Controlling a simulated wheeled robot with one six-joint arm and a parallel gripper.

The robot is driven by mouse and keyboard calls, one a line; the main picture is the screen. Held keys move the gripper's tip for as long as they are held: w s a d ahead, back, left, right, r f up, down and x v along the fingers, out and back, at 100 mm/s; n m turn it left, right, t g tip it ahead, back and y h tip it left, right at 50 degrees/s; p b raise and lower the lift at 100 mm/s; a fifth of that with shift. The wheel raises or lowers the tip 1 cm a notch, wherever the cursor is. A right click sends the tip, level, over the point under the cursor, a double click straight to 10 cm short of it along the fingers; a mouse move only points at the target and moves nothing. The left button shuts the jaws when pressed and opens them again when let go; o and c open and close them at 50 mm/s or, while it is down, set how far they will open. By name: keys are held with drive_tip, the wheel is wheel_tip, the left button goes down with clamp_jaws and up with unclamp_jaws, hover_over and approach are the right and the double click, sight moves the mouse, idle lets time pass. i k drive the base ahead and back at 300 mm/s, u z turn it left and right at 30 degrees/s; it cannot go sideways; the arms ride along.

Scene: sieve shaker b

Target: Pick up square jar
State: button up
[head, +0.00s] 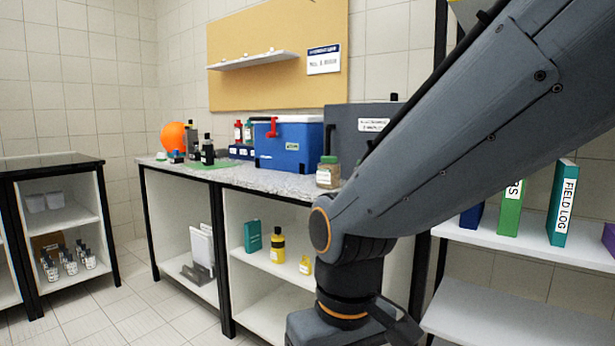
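A small jar (328,175) with a green lid and tan contents stands on the speckled worktop (255,179), right of the blue cooler box. It looks like the square jar, though its shape is hard to make out at this size. My arm crosses the right side of the head view, and its wrist hangs low in front of the bench. A dark part at the arm's end, perhaps of my gripper (396,326), shows at the bottom edge, below the jar and apart from it. Its fingertips are not clearly seen.
A blue cooler box (287,146) and a grey case (350,135) stand beside the jar. Bottles (207,150) and an orange ball-like object (173,136) are further left. Shelves below hold a yellow bottle (277,246). Binders (562,202) stand at right. The floor at left is clear.

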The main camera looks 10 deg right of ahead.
sight(328, 170)
drive_tip(key=u, duration=0.5)
drive_tip(key=k, duration=1.25)
drive_tip(key=u, duration=0.65)
drive_tip(key=i, duration=1.5)
drive_tip(key=z, duration=1.3)
drive_tip(key=i, duration=0.6)
drive_tip(key=z, duration=0.75)
